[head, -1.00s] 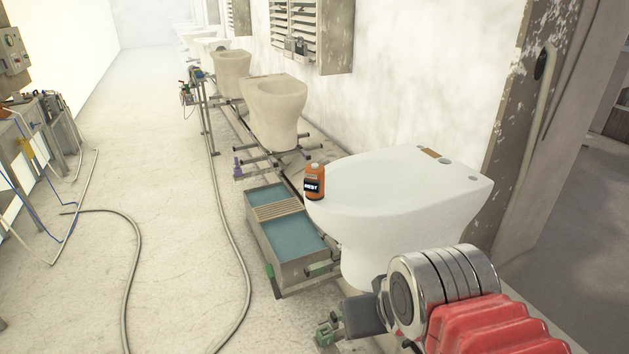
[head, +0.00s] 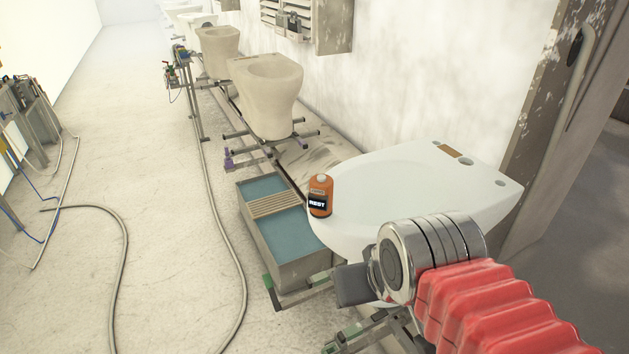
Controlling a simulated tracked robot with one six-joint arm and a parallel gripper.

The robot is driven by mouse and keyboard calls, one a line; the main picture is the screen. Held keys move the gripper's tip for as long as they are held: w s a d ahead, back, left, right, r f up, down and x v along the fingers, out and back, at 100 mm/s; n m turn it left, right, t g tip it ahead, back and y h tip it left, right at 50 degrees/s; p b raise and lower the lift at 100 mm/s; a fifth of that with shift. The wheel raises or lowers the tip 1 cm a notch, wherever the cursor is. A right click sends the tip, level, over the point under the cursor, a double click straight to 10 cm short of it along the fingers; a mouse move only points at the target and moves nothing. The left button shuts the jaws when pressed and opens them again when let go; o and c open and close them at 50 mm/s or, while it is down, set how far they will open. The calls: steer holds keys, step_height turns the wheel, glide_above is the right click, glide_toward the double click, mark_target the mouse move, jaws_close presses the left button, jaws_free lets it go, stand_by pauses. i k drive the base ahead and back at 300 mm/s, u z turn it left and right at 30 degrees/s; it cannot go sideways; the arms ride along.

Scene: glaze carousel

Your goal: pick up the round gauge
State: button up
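I cannot make out a round gauge in the head view. My arm, with a red ribbed sleeve and a chrome wrist, comes in from the lower right. My gripper (head: 353,285) shows as a dark grey block at the end of the wrist, in front of the nearest white toilet bowl (head: 400,190) and beside its lower left side. Its fingertips cannot be told apart, and I see nothing held in it. The wrist and sleeve hide part of the bowl's lower side.
An orange bottle (head: 320,196) stands on the bowl's left rim. A trough of blue water (head: 305,272) with a slatted bridge lies left of the bowl. Beige bowls (head: 268,100) line the wall behind. Hoses (head: 222,255) cross the otherwise open floor at left.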

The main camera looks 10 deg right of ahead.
mark_target(320, 198)
steer(key=i, duration=0.35)
steer(key=k, duration=1.35)
steer(key=u, duration=0.25)
steer(key=i, duration=0.9)
steer(key=u, duration=0.55)
steer(key=i, duration=0.9)
steer(key=u, duration=0.1)
